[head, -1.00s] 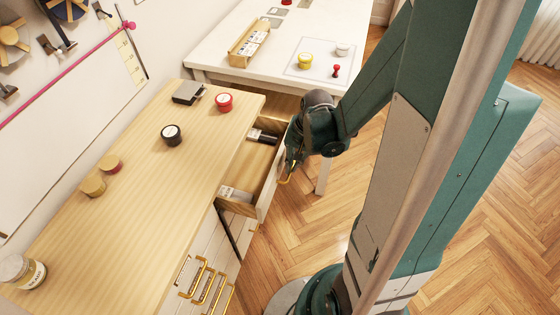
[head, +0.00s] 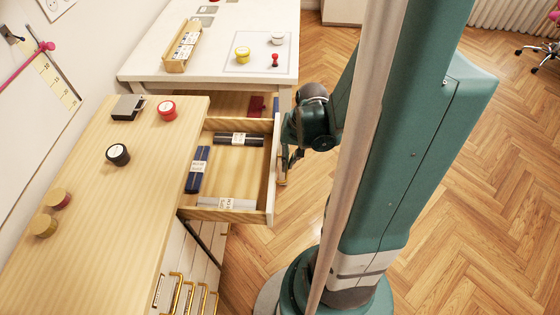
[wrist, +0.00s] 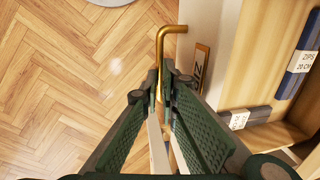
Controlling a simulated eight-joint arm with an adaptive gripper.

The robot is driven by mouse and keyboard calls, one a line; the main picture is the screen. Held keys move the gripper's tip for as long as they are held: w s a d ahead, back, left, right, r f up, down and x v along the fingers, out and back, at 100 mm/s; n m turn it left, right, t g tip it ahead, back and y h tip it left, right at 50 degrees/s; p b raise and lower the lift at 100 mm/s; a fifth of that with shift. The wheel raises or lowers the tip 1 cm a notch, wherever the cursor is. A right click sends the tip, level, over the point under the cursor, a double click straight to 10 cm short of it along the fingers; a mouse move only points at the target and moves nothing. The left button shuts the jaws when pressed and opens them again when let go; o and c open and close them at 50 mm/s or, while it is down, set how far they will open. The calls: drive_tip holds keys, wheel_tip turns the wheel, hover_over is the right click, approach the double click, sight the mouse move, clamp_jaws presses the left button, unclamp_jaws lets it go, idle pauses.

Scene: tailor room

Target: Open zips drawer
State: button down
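The zips drawer (head: 238,160) stands pulled out from the wooden-topped cabinet in the head view, with its inside in plain sight. Packs lie in it: a black one (head: 250,140), a dark blue one (head: 193,181) and a grey one (head: 215,203). In the wrist view, a blue pack's label reads ZIPS. The drawer's brass handle (wrist: 176,30) shows in the wrist view beside a brass-framed label (wrist: 202,68). My gripper (wrist: 165,88) has its fingertips closed around the handle's bar. In the head view my gripper (head: 288,160) is at the drawer front, partly hidden.
The wooden worktop (head: 90,200) carries a red tin (head: 167,111), a black tin (head: 118,154) and a grey box (head: 128,107). A white table (head: 215,60) stands close behind the drawer. More brass handles (head: 176,293) are below. Open parquet floor lies to the right.

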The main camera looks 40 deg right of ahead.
drive_tip(key=shift+s+d, duration=0.25)
drive_tip(key=shift+s, duration=0.1)
drive_tip(key=c, duration=2.9)
unclamp_jaws()
drive_tip(key=shift+o, duration=0.2)
drive_tip(key=shift+r, duration=0.15)
wheel_tip(320, 180, up, 11)
drive_tip(key=s+d, duration=0.1)
drive_tip(key=shift+s+d+r, duration=0.2)
drive_tip(key=shift+s+d, duration=0.05)
